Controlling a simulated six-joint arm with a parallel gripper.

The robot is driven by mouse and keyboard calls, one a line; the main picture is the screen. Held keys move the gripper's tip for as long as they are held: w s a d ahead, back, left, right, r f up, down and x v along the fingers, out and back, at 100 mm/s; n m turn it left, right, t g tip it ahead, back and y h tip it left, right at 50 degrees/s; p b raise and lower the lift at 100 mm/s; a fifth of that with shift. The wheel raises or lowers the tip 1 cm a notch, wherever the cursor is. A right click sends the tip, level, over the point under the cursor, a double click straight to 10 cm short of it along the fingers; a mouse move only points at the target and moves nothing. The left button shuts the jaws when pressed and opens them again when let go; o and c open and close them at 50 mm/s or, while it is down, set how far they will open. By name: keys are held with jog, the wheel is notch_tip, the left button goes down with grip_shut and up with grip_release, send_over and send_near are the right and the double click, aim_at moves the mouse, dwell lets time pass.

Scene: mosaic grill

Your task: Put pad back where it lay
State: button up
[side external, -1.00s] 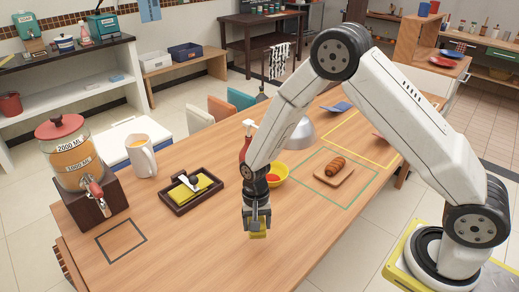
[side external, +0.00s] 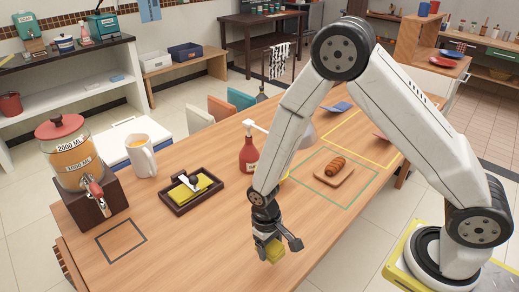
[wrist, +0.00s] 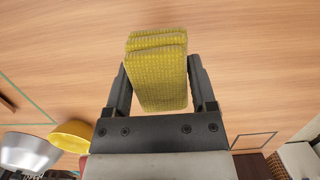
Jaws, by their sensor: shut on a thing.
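The yellow pad (side external: 275,250) is a textured block held in my gripper (side external: 281,245) near the table's front edge. In the wrist view, the pad (wrist: 160,80) sits between the two dark fingers of my gripper (wrist: 160,85), with wooden tabletop behind it. The pad is tilted in the side view; I cannot tell whether it touches the table.
A dark square outline (side external: 102,246) marks the table at front left, below the drink dispenser (side external: 78,160). A white jug (side external: 141,157) and red bottle (side external: 249,155) stand behind. A bread roll on a board (side external: 348,177) lies inside a green outline. The yellow bowl (wrist: 72,135) shows in the wrist view.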

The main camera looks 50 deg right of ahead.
aim_at(271, 268)
jog(key=shift+f, duration=1.85)
jog(key=shift+f, duration=1.75)
jog(key=shift+f, duration=0.15)
jog(key=o, duration=1.1)
jog(key=shift+w+r, duration=0.3)
jog(key=shift+r, duration=1.75)
jog(key=shift+w+r, duration=0.3)
jog(key=shift+r, duration=1.7)
jog(key=shift+w+r, duration=0.3)
jog(key=shift+r, duration=1.75)
